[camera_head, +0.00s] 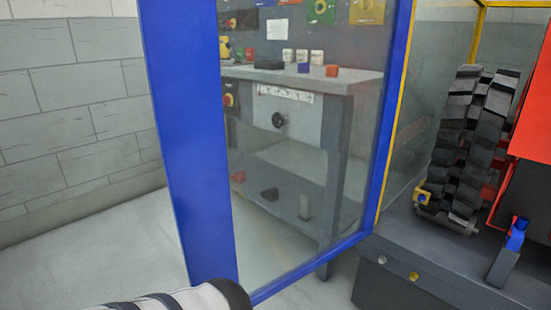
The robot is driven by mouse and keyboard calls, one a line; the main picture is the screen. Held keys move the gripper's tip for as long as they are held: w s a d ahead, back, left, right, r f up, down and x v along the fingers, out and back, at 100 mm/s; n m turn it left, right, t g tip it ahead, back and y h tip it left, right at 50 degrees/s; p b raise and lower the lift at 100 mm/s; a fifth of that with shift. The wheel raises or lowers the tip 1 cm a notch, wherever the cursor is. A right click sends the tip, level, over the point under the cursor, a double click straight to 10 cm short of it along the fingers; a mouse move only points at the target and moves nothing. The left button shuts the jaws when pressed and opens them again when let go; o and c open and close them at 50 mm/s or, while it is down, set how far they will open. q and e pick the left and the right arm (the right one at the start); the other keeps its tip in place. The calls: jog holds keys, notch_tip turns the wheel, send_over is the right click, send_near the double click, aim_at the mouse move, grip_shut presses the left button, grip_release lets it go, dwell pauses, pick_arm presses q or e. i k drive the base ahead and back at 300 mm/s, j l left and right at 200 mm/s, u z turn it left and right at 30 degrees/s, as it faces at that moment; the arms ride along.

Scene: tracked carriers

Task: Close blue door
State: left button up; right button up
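The blue door (190,150) is a blue frame around a clear pane (290,200). It stands open, swung out to the left from the yellow-edged enclosure (400,120) on the right. Its right upright meets the enclosure's yellow post. A white and dark rounded part of one of my arms (190,300) shows at the bottom edge, close to the door's lower left corner. I cannot tell whether it touches the door. Neither gripper's fingers are in view.
Through the pane I see a grey workbench (345,88) with small coloured items and a panel with a black knob (279,121). Inside the enclosure are black tracks (470,150), a red-orange part (533,110) and a small blue item (516,236). A grey block wall (70,110) stands left, with clear floor before it.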

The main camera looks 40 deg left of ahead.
aim_at(180, 40)
jog(key=j+z, duration=0.3)
jog(key=j, duration=1.05)
